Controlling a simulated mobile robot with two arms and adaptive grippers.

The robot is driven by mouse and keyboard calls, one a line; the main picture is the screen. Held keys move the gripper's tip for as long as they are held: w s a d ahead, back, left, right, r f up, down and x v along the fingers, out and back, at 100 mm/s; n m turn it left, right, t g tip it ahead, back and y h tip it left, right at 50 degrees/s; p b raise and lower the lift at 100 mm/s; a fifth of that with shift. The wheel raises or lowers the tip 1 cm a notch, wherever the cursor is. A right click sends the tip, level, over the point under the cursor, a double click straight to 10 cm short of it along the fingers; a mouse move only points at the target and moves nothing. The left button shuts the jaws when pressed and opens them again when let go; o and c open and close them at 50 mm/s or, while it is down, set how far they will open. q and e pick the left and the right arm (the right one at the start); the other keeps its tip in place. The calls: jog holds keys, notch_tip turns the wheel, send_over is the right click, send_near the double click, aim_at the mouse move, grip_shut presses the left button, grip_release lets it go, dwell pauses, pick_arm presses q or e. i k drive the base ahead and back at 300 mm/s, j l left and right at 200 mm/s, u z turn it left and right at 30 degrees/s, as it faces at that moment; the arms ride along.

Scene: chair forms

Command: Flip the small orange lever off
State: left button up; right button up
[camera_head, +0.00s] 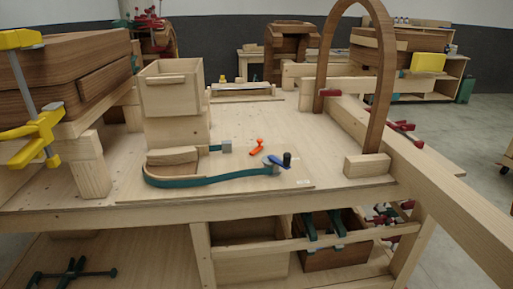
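A small orange lever (257,147) stands on the wooden workbench top (300,130), near its middle. It is small in the picture, and I cannot tell its exact position setting. Just to its right and nearer is a blue handle (279,161) with a dark knob, at the end of a green curved band (210,181) around a wooden form. Neither of my grippers shows in the head view.
Wooden boxes (172,92) are stacked at the left of the bench. A tall wooden arch (379,85) stands at the right, with a small block (367,165) by its foot. Yellow clamps (34,133) are at far left. Bench space behind the lever is clear.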

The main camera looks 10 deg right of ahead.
aim_at(259, 140)
jog(key=i+j, duration=0.2)
jog(key=i, duration=0.35)
jog(key=i+j, duration=0.2)
jog(key=i, duration=0.35)
jog(key=l+z, duration=0.05)
